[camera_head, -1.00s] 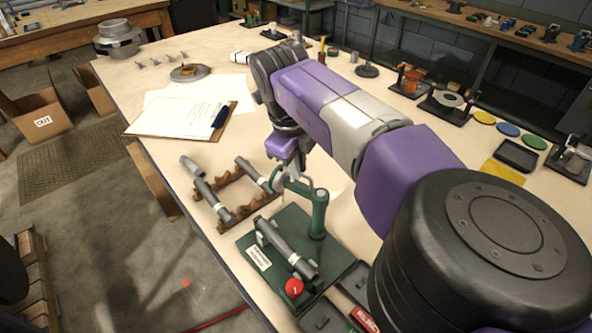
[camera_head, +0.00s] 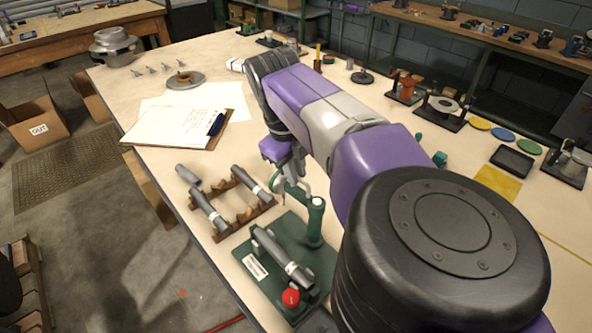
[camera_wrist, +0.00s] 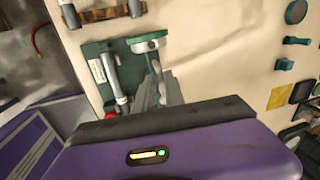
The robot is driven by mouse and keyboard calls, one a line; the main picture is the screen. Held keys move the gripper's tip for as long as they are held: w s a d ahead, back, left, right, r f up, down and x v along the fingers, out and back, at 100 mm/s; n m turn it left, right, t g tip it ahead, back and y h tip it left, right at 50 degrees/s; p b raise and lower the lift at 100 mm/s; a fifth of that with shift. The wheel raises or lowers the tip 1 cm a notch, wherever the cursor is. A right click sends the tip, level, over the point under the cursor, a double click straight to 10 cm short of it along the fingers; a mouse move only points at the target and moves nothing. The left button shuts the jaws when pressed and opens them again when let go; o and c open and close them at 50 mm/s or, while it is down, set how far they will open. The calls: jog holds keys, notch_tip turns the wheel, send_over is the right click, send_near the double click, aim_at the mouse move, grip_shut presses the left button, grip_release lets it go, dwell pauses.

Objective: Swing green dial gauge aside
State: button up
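The green dial gauge (camera_head: 315,221) is a green post with a curved arm reaching left over a dark green base plate (camera_head: 318,262). It also shows in the wrist view (camera_wrist: 146,42), its rounded head above the plate. A grey tube (camera_head: 282,256) lies on the plate beneath the arm, with a red knob (camera_head: 290,297) at its near end. My gripper (camera_head: 294,176) points down close to the gauge arm. Its grey fingers (camera_wrist: 158,90) look apart and near the post in the wrist view. Whether they touch the gauge cannot be told.
A wooden rack (camera_head: 245,216) with grey tubes stands left of the plate. A clipboard (camera_head: 178,128) with papers lies behind. A black tray (camera_head: 512,161) and coloured discs are at the right.

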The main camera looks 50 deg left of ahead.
jog(key=shift+o, duration=1.1)
jog(key=shift+r, duration=0.15)
notch_tip(320, 180, up, 7)
jog(key=s+b, duration=0.1)
jog(key=shift+s+r, duration=0.2)
jog(key=shift+s, duration=0.05)
